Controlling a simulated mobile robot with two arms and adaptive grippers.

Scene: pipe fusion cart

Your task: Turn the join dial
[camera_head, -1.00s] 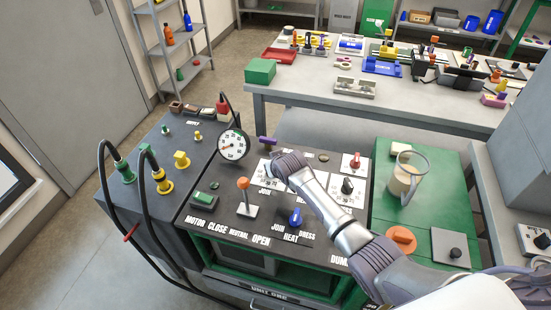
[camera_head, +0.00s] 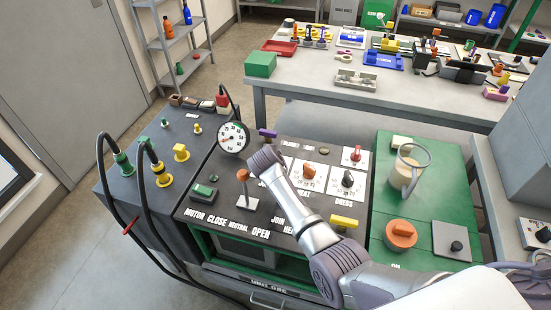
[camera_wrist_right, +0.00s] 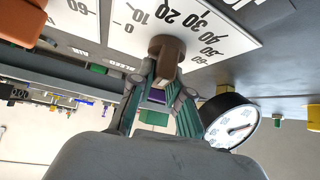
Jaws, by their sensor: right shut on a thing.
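The join dial is a brown knob (camera_wrist_right: 167,48) on a white scale plate (camera_wrist_right: 205,22) with black numbers, seen from below in the right wrist view. My right gripper (camera_wrist_right: 163,75) has its two fingers around the knob's near end, one on each side, and is shut on it. In the head view, my right arm's wrist (camera_head: 267,160) covers the join dial and the gripper, left of the orange heat dial (camera_head: 308,173). My left gripper is in neither current view.
The black dress dial (camera_head: 347,179) and red knob (camera_head: 356,155) stand to the right. The round gauge (camera_head: 233,138) and orange-tipped lever (camera_head: 243,178) are close on the left. A clear jug (camera_head: 404,173) stands on the green top. My forearm crosses the panel's lower right.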

